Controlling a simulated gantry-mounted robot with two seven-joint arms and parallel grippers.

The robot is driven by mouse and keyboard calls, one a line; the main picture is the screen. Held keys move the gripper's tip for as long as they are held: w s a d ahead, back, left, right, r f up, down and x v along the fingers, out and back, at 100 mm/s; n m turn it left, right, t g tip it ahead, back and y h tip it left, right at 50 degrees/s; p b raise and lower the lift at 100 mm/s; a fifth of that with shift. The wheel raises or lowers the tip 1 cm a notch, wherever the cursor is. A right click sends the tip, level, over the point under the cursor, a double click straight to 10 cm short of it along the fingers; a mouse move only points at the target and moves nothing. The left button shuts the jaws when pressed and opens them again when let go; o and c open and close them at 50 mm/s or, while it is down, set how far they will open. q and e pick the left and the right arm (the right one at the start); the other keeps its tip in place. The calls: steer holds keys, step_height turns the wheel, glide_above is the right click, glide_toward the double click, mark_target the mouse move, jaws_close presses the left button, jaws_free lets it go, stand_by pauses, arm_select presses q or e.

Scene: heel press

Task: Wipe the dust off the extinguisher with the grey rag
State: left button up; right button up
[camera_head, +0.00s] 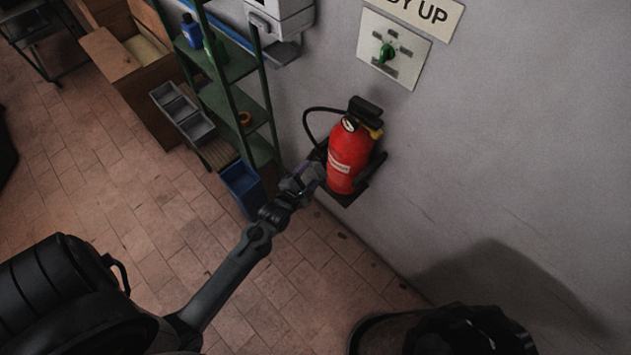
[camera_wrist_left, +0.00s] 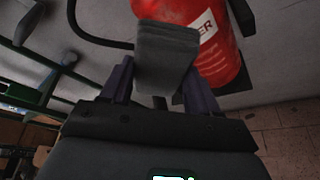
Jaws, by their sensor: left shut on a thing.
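The red extinguisher (camera_head: 349,158) hangs upright on the grey wall, with a black hose at its left and a white label on its front. In the left wrist view the extinguisher (camera_wrist_left: 224,62) fills the upper right, with some dull marks on its red surface. My left gripper (camera_head: 312,172) is beside the extinguisher's left side. In the left wrist view my left gripper (camera_wrist_left: 160,75) is shut on the grey rag (camera_wrist_left: 166,50), a folded block that overlaps the extinguisher's edge; I cannot tell if they touch. My right gripper is not in view.
A green shelf (camera_head: 232,70) stands left of the extinguisher, with a blue bin (camera_head: 241,187) at its foot. A wall panel with a green knob (camera_head: 387,52) is above. The tiled floor (camera_head: 150,215) is mostly clear.

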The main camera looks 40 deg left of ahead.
arm_select(q)
steer(key=shift+a+f+b, duration=0.15)
steer(key=shift+a+b, duration=0.15)
steer(key=shift+a, duration=0.15)
steer(key=shift+w, duration=0.3)
steer(key=shift+w+d+b, duration=0.15)
steer(key=shift+w+b, duration=0.4)
steer(key=shift+w, duration=0.25)
steer(key=shift+w+b, duration=0.4)
steer(key=shift+w, duration=0.35)
steer(key=shift+w+d+b, duration=0.1)
steer(key=shift+w+b, duration=0.35)
steer(key=shift+w, duration=0.55)
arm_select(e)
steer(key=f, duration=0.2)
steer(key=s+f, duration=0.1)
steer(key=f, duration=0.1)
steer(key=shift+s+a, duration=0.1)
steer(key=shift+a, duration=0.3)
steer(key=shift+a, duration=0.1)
arm_select(q)
steer(key=shift+w+b, duration=0.35)
steer(key=shift+w, duration=0.75)
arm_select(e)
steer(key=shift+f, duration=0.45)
arm_select(q)
steer(key=shift+d, duration=0.1)
